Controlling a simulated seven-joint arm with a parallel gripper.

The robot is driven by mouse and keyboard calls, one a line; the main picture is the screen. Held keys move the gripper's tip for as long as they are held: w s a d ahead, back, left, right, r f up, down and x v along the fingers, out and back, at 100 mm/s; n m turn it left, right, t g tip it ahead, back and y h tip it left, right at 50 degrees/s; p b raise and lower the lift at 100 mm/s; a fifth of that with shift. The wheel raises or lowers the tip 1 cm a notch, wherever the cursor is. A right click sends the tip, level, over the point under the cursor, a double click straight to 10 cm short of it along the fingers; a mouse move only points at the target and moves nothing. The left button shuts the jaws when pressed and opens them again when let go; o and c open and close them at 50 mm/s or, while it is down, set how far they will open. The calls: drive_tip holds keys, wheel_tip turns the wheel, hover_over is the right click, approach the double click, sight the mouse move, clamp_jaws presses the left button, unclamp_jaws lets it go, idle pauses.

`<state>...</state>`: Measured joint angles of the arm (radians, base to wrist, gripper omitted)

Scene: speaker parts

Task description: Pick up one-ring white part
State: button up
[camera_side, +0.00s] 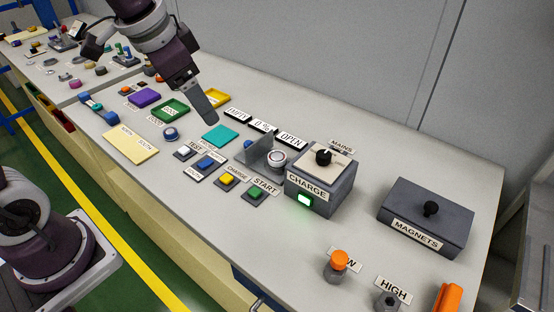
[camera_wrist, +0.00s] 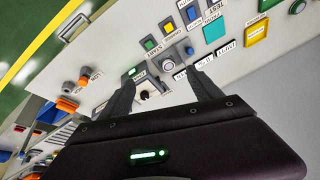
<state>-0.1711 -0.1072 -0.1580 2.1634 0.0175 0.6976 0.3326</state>
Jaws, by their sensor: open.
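A round whitish part (camera_side: 277,158) sits at the grey angled holder (camera_side: 257,153), just left of the charge box (camera_side: 318,195). It is the likely one-ring white part, but I cannot count its rings. The round part also shows in the wrist view (camera_wrist: 168,65), between the lines of my fingers and beyond their tips. My gripper (camera_side: 211,117) is open and empty, above the table and to the upper left of the part in the side view. In the wrist view my gripper (camera_wrist: 160,80) has its two fingers well apart.
The charge box with its black knob (camera_side: 323,157) and lit green lamp (camera_side: 304,199) stands close right of the part. Several buttons, including a green one (camera_side: 255,193), lie in front. A teal plate (camera_side: 220,136) lies left. The magnets box (camera_side: 427,215) is farther right.

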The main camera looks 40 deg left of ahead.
drive_tip(key=w+f+m, duration=0.1)
drive_tip(key=w+f, duration=0.3)
drive_tip(key=w, duration=0.3)
drive_tip(key=m+g+h, duration=0.1)
drive_tip(key=m+h, duration=0.2)
approach(277, 156)
drive_tip(key=f, duration=0.1)
drive_tip(key=x, duration=0.8)
drive_tip(key=shift+w+r, duration=0.1)
drive_tip(key=shift+w, duration=0.1)
clamp_jaws()
